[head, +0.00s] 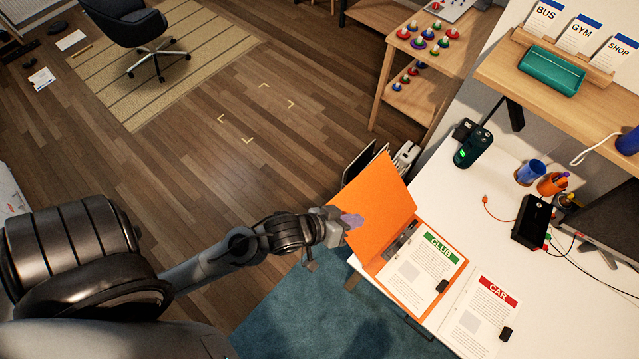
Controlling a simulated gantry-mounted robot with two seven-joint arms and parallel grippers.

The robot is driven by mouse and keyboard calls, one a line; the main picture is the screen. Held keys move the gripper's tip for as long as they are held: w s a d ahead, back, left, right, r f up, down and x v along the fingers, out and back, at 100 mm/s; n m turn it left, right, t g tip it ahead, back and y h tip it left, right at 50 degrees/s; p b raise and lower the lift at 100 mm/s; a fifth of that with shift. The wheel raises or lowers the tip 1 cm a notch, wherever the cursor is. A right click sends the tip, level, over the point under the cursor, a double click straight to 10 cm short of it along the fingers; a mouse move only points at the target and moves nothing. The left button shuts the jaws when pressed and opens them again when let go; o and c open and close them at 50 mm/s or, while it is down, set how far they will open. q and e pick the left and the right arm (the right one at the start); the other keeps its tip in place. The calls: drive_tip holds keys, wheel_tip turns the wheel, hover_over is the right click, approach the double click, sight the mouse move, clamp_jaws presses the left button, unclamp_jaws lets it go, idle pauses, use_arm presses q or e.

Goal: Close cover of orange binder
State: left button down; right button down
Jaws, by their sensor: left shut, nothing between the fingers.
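The orange binder (379,214) lies open at the left edge of the white desk. Its cover stands raised and tilted to the left, over the desk edge. A sheet headed "CLUB" (434,262) lies in its right half. My left gripper (350,220) is shut and empty, with its fingertips at the left edge of the raised cover. I cannot tell whether they touch it. My right gripper is not in view.
A sheet headed "CAR" (484,310) lies on the desk (465,205) right of the binder. A black box (532,222), cups and cables stand farther right. A wooden shelf (560,80) hangs above the desk. Open floor (250,165) lies to the left.

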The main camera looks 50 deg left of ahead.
use_arm(q)
drive_tip(key=w+d+f+n+t+h+b, duration=0.1)
drive_tip(key=d+f+n+t+h+b, duration=0.15)
drive_tip(key=d+f+h+b, duration=0.4)
drive_tip(key=s+a+f+g+h+b, duration=0.1)
drive_tip(key=s+a+f+h+b, duration=0.25)
drive_tip(key=f+h+b, duration=0.65)
drive_tip(key=w+a+f+m+g+h+b, duration=0.1)
drive_tip(key=w+a+f+g+h+b, duration=0.15)
drive_tip(key=a+f+b, duration=0.6)
drive_tip(key=w+a+f+m+g+h+b, duration=0.2)
drive_tip(key=a+f+g+h+b, duration=0.15)
drive_tip(key=a+b, duration=0.85)
drive_tip(key=w+a+f+m+g+h+b, duration=0.1)
drive_tip(key=w+a+f+g+h+b, duration=0.4)
drive_tip(key=b, duration=1)
drive_tip(key=s+d+r+y+p, duration=0.1)
drive_tip(key=d+r+y+p, duration=0.2)
drive_tip(key=d+r, duration=0.5)
drive_tip(key=shift+s+r+t+p, duration=0.35)
drive_tip(key=shift+s+t+p, duration=0.1)
drive_tip(key=shift+p, duration=0.35)
drive_tip(key=shift+d+r+m, duration=0.1)
drive_tip(key=shift+m, duration=0.15)
